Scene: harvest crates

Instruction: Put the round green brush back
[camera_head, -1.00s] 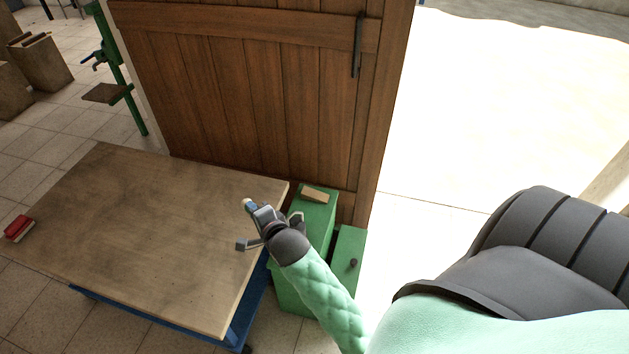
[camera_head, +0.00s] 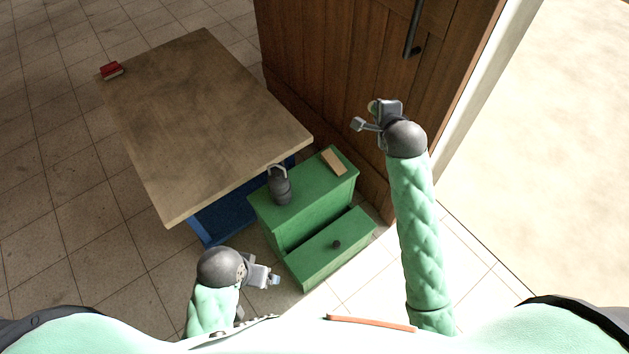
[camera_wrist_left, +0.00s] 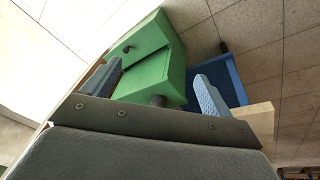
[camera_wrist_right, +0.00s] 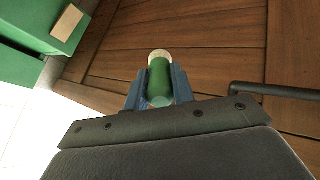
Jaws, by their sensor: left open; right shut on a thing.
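The round green brush (camera_wrist_right: 160,78) is a short green cylinder with a pale cream end. My right gripper (camera_head: 366,115) is shut on it, and both fingers flank it in the right wrist view. In the head view the brush is mostly hidden by the gripper, which is in front of the wooden door, right of the green cabinet (camera_head: 268,212). My left gripper (camera_head: 274,279) is open and empty, low in front of the cabinet. Its spread fingers also show in the left wrist view (camera_wrist_left: 160,88).
A dark handled object (camera_head: 281,188) and a tan block (camera_head: 334,162) stand on the cabinet. Its knobbed front part (camera_head: 322,257) juts out. The wooden door (camera_head: 345,70) has a dark handle.

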